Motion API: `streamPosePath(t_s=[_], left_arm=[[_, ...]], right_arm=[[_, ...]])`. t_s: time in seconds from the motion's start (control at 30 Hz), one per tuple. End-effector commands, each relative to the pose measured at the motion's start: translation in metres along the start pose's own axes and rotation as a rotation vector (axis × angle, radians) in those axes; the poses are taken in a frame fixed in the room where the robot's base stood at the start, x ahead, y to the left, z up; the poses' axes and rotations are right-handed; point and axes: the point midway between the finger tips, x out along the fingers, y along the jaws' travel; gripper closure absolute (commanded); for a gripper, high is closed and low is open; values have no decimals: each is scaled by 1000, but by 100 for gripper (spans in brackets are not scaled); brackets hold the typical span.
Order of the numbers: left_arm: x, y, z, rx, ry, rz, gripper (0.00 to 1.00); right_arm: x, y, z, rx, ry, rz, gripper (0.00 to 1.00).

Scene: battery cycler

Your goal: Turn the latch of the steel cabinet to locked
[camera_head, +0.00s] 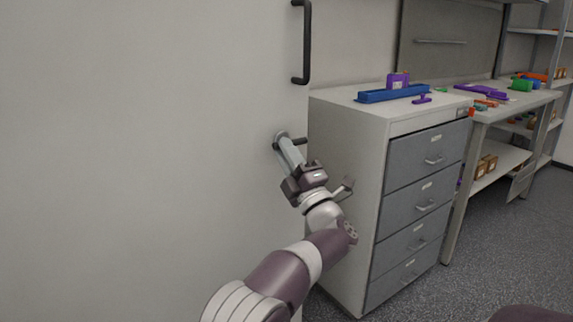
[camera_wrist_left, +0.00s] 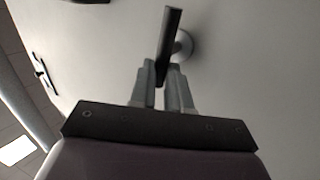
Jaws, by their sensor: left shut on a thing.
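The steel cabinet (camera_head: 150,130) is the large pale grey front filling the left of the head view. Its latch (camera_head: 300,141) is a short dark lever on a round mount, low on the door near its right edge. The lever looks roughly sideways in the head view. My left gripper (camera_head: 284,146) is at the latch, pointing up and toward the door. In the left wrist view, its two grey fingers are shut on the dark latch lever (camera_wrist_left: 170,35), with the round mount (camera_wrist_left: 184,43) behind. The fingers partly hide the latch in the head view. My right gripper is out of view.
A black door handle (camera_head: 306,42) is above the latch. A drawer unit (camera_head: 345,150) with a blue tray (camera_head: 392,94) and purple parts on top stands close to the right of my left arm. A workbench (camera_head: 510,105) and shelves are farther right.

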Motion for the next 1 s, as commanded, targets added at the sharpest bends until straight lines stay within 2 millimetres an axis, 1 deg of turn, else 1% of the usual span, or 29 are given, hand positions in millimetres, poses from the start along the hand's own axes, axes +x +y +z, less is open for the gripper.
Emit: streamPosePath(t_s=[0.03,0.2,0.67,0.7,0.77,1.0], left_arm=[[-2,-3,1,-11,8,-1,100],[-2,-3,1,-39,26,-2,100],[-1,-2,1,-49,33,-2,100],[-1,-2,1,-49,33,-2,76],[-1,-2,1,-48,33,-2,58],[-1,-2,1,-48,32,0,58]], right_arm=[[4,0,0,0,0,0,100],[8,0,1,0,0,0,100],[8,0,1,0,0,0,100],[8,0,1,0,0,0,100],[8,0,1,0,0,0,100],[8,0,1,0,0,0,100]])
